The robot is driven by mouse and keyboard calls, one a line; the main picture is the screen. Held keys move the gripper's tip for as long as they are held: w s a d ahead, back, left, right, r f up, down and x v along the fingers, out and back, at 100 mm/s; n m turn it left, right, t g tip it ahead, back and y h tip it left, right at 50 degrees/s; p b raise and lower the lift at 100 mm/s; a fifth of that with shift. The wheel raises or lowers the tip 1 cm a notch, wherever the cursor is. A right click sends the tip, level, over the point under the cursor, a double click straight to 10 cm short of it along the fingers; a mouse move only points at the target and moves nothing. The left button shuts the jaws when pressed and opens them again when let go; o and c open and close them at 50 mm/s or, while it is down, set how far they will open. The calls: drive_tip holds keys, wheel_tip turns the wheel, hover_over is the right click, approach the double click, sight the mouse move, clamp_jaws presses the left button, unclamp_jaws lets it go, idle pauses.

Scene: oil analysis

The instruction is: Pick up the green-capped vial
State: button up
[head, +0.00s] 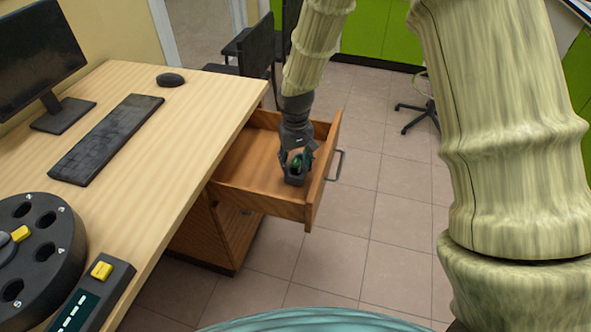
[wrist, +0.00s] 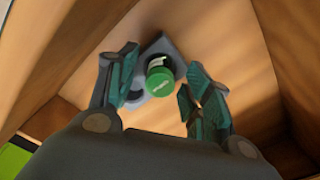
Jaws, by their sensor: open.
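The green-capped vial (wrist: 160,78) shows in the wrist view, its round green cap between the two fingers of my gripper (wrist: 163,92). The fingers are open, one on each side of the cap, with a gap visible on both sides. The vial stands in a small grey holder (wrist: 160,46) inside the open wooden drawer (head: 262,188).
The drawer's front panel and metal handle (head: 337,165) stand close to the right of my gripper. The desk (head: 150,150) bears a keyboard (head: 105,138), a mouse (head: 170,79), a monitor (head: 38,55) and a black round rotor-like device (head: 35,250). Open tiled floor lies right of the drawer.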

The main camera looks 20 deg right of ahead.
drive_tip(key=c, duration=1.1)
